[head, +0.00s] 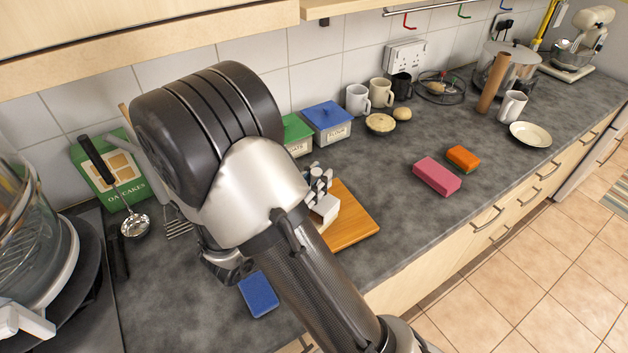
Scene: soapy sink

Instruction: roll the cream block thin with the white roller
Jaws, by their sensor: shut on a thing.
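My gripper (319,184) is over the wooden board (359,230), partly hidden behind my own arm. It is shut on a small white, boxy thing (325,208) at the board's left part. This may be the white roller, but my arm hides much of it and its full shape cannot be made out. I cannot tell whether it touches the board. No cream block can be told apart on the visible part of the board; the board's left side is hidden by my arm.
A blue sponge (259,294) lies near the front left. Pink (437,176) and orange (463,158) sponges lie right of the board. Green (296,136) and blue-lidded (328,121) tubs, mugs (381,93) and a pie (380,124) stand behind. Counter between board and pink sponge is clear.

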